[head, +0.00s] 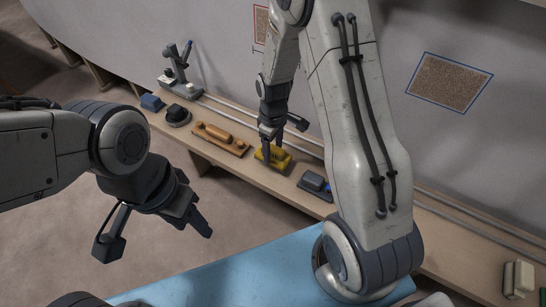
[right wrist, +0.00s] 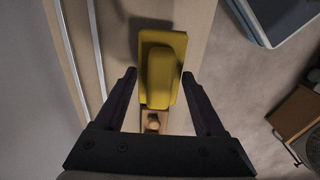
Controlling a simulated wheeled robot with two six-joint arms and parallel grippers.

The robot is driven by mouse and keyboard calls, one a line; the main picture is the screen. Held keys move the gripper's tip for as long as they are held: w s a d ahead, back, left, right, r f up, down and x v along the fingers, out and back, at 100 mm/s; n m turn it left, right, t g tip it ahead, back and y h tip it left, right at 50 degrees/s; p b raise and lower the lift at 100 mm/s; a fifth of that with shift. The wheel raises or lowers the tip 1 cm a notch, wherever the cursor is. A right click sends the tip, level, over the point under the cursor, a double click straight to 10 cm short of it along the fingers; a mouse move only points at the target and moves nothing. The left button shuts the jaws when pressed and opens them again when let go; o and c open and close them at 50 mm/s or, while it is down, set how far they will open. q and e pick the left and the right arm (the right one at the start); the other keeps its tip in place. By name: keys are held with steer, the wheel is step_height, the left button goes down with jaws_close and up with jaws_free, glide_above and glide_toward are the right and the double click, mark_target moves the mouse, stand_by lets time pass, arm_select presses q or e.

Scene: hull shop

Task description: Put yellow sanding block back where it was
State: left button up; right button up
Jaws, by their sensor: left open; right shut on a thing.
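The yellow sanding block (head: 272,157) is at the wall shelf, between a wooden long-board sander and a dark grey block. My right gripper (head: 283,143) reaches down from above and is shut on it. In the right wrist view the yellow block (right wrist: 161,70) lies between and beyond the two fingertips, over the shelf. I cannot tell whether its underside touches the shelf. My left gripper (head: 155,228) is open and empty, left of the blue surface and away from the shelf.
The shelf (head: 215,170) also holds a wooden sander (head: 221,138), a dark round tool (head: 177,115), a blue block (head: 152,102), and a grey block (head: 316,184). A blue-topped table (head: 240,275) is in front. Pale blocks (head: 519,279) stand at the far right.

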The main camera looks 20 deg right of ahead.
mark_target(273, 157)
steer(key=shift+f+b, duration=0.35)
steer(key=shift+f, duration=1.7)
steer(key=o, duration=1.2)
steer(key=shift+o, duration=0.2)
step_height(273, 157, up, 12)
steer(key=shift+a+f+p, duration=0.1)
steer(key=shift+p, duration=0.9)
steer(key=s+a+r, duration=0.5)
steer(key=a, duration=0.2)
steer(key=s+a+r, duration=0.3)
steer(key=s, duration=0.6)
steer(key=s+a+r+y, duration=0.1)
steer(key=s+a+r, duration=0.3)
steer(key=s, duration=0.5)
steer(key=shift+s, duration=0.3)
